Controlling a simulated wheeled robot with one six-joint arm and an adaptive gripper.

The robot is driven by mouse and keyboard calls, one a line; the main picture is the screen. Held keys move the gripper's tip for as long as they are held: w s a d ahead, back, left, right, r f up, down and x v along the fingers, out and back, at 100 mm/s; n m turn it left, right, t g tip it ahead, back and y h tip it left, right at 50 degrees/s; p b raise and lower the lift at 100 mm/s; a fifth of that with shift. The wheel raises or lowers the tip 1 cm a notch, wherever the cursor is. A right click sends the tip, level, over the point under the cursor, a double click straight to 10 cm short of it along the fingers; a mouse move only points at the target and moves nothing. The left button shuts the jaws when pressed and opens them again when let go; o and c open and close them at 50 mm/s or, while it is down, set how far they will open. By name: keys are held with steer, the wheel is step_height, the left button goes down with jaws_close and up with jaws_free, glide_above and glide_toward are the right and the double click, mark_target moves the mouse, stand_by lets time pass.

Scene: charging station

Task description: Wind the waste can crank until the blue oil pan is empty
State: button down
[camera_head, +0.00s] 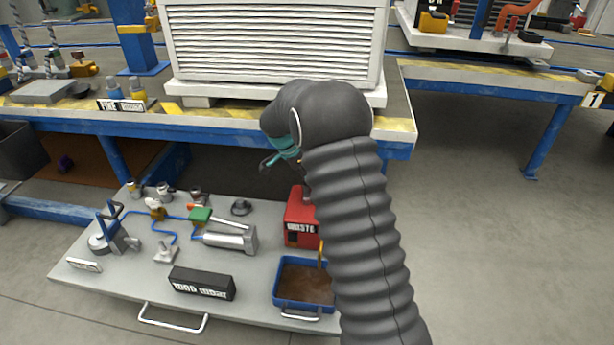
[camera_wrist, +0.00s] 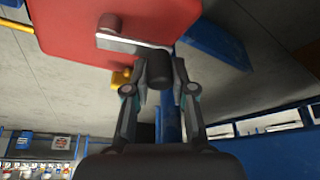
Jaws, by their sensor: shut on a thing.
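The red waste can (camera_head: 301,217), marked WASTE, stands at the right of the grey board, partly hidden behind my arm. In the wrist view, the red can (camera_wrist: 90,22) fills the top, with a silver crank arm (camera_wrist: 130,42) ending in a black knob (camera_wrist: 158,67). My gripper (camera_wrist: 158,78) is shut on this black knob, one finger on each side. In the head view my dark arm hides the crank and the fingertips. The blue oil pan (camera_head: 297,309) sits in front of the can and holds brown oil (camera_head: 303,286).
The board (camera_head: 110,272) also carries a black lettered box (camera_head: 202,283), a grey cylinder (camera_head: 231,238) and small fittings with blue hoses. A blue-framed bench (camera_head: 230,127) with a white louvred unit (camera_head: 270,45) stands behind. The floor (camera_head: 480,240) at right is clear.

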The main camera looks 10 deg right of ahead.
steer(key=c, duration=0.9)
jaws_free()
steer(key=shift+s+f, duration=0.1)
steer(key=shift+c, duration=0.2)
steer(key=shift+a+r, duration=0.25)
steer(key=shift+r, duration=0.25)
steer(key=v, duration=1.1)
steer(key=shift+d, duration=0.1)
